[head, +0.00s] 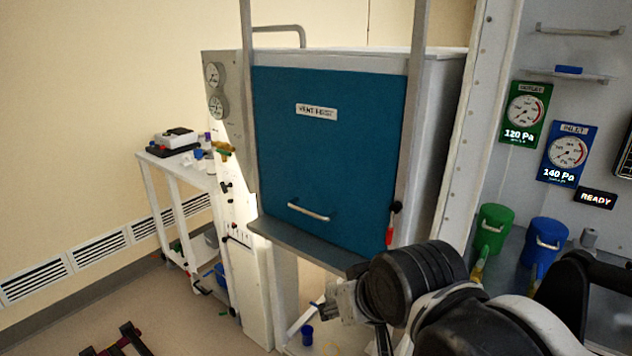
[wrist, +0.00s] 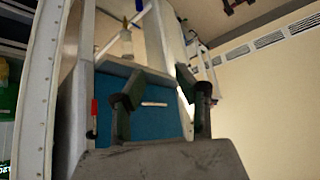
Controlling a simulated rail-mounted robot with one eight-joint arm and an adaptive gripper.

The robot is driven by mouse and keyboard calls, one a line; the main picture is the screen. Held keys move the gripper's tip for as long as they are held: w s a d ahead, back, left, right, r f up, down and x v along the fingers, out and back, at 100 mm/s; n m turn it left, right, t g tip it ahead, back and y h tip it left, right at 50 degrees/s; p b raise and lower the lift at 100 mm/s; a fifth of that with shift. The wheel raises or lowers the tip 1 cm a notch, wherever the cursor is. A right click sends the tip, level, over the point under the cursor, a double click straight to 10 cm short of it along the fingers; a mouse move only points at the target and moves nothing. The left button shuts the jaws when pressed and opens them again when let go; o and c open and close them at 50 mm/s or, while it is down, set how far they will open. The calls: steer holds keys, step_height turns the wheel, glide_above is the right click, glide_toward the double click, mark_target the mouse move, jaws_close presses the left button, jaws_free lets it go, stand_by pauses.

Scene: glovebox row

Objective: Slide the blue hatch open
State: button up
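The blue hatch (head: 330,150) is a flat panel with a white label (head: 316,110) near its top, set between two upright grey rails. It is down and covers the cabinet front. Its pale bar handle (head: 308,212) sits low on the panel. My gripper (head: 322,304) is below and in front of the hatch, apart from the handle. In the wrist view my gripper (wrist: 161,74) is open and empty, its fingers spread. The hatch (wrist: 160,122) and its handle (wrist: 154,104) show between and beyond the fingers, partly hidden by them.
A grey ledge (head: 310,245) runs under the hatch. A red-tipped lever (head: 392,222) is at its lower right. Gauges (head: 216,90) are on the cabinet's left. Green (head: 492,230) and blue (head: 541,240) canisters stand right. A cart (head: 175,160) stands left; floor between is mostly clear.

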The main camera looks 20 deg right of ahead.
steer(key=w+a+m+t+y+b, duration=0.2)
steer(key=w+a+m+t+b, duration=0.15)
steer(key=w, duration=0.75)
steer(key=m+t+h+b, duration=0.6)
steer(key=m+t+b, duration=0.2)
steer(key=m, duration=0.7)
glide_toward(307, 211)
steer(key=x, duration=0.7)
steer(key=b+x, duration=0.1)
steer(key=x, duration=0.2)
steer(key=shift+w+d+f, duration=0.2)
steer(key=shift+w+f, duration=0.05)
steer(key=shift+w, duration=0.15)
steer(key=shift+c, duration=0.3)
jaws_close()
